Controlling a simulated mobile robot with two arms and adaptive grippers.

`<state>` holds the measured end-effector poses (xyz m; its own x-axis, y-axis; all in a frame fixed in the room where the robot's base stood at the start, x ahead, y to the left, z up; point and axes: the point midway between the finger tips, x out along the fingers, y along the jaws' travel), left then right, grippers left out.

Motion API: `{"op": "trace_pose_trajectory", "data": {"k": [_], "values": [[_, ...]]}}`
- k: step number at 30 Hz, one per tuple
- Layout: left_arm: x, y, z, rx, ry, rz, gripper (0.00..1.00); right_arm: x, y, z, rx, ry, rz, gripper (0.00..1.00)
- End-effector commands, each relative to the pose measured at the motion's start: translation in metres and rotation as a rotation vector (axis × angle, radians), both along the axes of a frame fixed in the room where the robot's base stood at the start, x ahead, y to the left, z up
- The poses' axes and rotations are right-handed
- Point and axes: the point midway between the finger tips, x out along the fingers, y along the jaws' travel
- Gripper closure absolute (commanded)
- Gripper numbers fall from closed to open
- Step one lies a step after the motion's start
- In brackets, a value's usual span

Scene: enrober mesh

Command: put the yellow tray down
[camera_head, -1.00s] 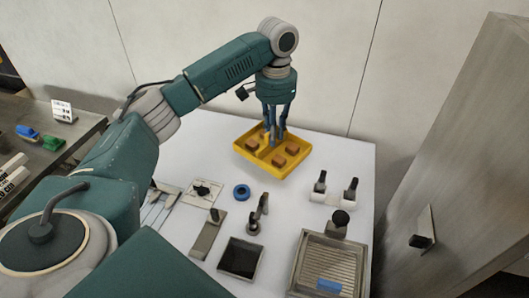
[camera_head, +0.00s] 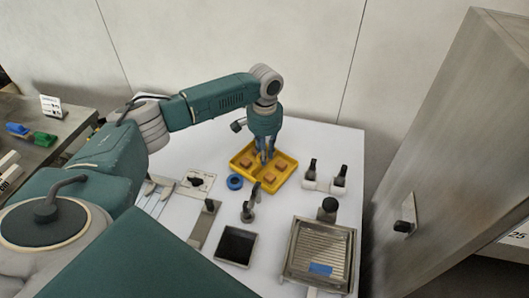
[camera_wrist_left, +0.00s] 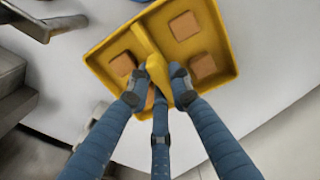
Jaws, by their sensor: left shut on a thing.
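The yellow tray (camera_head: 287,179) is at the back middle of the white table in the head view, with several brown square pieces in it. My left gripper (camera_head: 265,157) comes down from above and is shut on the tray's raised middle part. In the left wrist view the gripper's fingers (camera_wrist_left: 160,85) close around the yellow divider of the tray (camera_wrist_left: 98,57), and brown pieces lie on both sides. The tray looks level. I cannot tell whether its underside touches the table. My right gripper is not in view.
A blue ring (camera_head: 235,182) lies close to the tray's left corner. A white stand with two black handles (camera_head: 324,186) is to its right. A dark square pan (camera_head: 237,246) and a ridged metal tray (camera_head: 320,252) are nearer me. A grey panel (camera_head: 440,140) rises at right.

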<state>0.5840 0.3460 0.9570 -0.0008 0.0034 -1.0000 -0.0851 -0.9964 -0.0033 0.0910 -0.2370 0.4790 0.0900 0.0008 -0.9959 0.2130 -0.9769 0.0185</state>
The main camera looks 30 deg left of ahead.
Motion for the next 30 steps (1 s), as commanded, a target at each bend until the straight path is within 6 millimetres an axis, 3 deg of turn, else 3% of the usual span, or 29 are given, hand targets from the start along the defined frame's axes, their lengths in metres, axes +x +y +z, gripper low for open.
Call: {"op": "trace_pose_trajectory", "data": {"k": [5, 6, 8, 20, 23, 30], "values": [[0.0, 0.0, -0.002, -0.001, 0.0, 0.0, 1.0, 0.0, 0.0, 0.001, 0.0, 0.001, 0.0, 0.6], [0.0, 0.0, -0.002, 0.0, 0.001, 0.0, 0.75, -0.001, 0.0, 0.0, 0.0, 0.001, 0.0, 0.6], [0.0, 0.0, -0.002, 0.0, 0.001, 0.0, 0.63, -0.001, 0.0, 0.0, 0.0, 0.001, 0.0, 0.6], [0.001, 0.0, 0.004, 0.0, -0.002, 0.0, 0.62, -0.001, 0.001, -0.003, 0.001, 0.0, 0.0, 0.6], [0.001, 0.0, 0.017, 0.0, -0.004, -0.001, 0.62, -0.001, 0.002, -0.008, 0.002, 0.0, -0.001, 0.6], [0.002, 0.0, 0.069, 0.0, -0.005, 0.0, 0.62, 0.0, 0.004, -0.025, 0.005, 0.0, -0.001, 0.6]]}}
